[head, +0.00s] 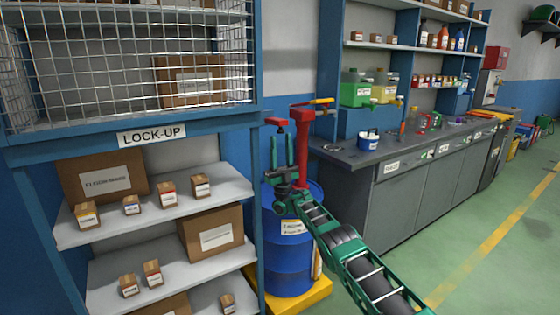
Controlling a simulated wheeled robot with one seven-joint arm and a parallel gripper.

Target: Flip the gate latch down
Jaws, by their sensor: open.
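The wire-mesh cage gate (130,75) of the lock-up stands at the upper left, above a blue rail with a "LOCK-UP" sign (152,135). A small orange-red lever (277,121) juts out sideways by the cage's right post, and it looks like the gate latch; its mounting is too small to make out. My gripper (281,138) is green, with its fingers pointing up and apart, just below this lever. The fingers look empty, and I cannot tell whether they touch the lever.
A blue drum (290,245) on a yellow base stands behind my arm. A red pump (302,145) with a yellow-orange handle (321,101) rises close to the right of my gripper. Shelves with boxes (210,237) are at left, and a workbench (400,150) is at right. Green floor is clear at right.

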